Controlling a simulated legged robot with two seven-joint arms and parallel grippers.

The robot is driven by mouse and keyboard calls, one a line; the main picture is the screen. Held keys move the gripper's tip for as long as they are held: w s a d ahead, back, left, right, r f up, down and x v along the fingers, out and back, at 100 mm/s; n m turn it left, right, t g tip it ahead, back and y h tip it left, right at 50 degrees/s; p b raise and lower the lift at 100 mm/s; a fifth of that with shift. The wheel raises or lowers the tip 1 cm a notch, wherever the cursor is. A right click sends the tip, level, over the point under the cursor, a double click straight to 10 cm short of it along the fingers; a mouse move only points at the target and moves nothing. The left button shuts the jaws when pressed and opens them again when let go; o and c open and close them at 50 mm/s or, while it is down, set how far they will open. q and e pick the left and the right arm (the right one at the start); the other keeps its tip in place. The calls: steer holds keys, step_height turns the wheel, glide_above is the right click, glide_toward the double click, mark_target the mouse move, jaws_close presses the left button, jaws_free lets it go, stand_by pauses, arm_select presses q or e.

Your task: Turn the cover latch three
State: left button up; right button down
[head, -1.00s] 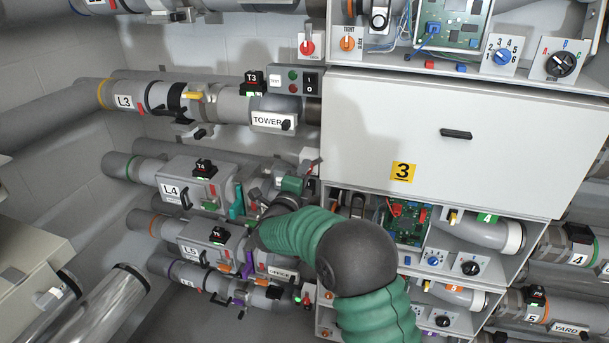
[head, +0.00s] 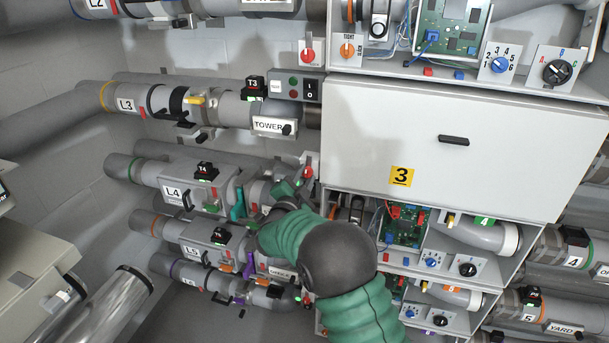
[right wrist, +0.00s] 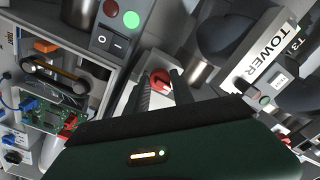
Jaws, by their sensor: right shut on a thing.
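The white cover marked 3 (head: 460,110) is closed flat over its cabinet, with a dark handle (head: 454,140). A small red latch knob (right wrist: 159,80) on a light plate stands by the cover's lower left corner in the head view. My right gripper (right wrist: 161,88) has its two dark fingers on either side of this knob and is shut on it. In the head view my right gripper (head: 306,182) reaches up beside the cover's lower left edge, and my green arm partly hides it. The knob's exact angle is hard to tell. My left gripper is out of view.
The TOWER tube (head: 274,125) and a switch box (head: 295,87) lie above the gripper. The L4 tube (head: 172,193) and L5 tube (head: 191,250) crowd its left. An open bay with a circuit board (head: 405,225) lies below the cover.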

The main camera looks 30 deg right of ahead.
steer(key=shift+a+f+n, duration=0.15)
steer(key=shift+f+n, duration=0.35)
steer(key=shift+f, duration=0.05)
steer(key=c, duration=1.4)
jaws_free()
steer(key=shift+c, duration=0.2)
steer(key=o, duration=0.3)
steer(key=shift+w+r, duration=0.1)
steer(key=shift+o, duration=0.2)
steer(key=shift+r, duration=0.15)
steer(key=b+v, duration=0.2)
steer(key=v, duration=1.5)
steer(key=shift+b, duration=0.35)
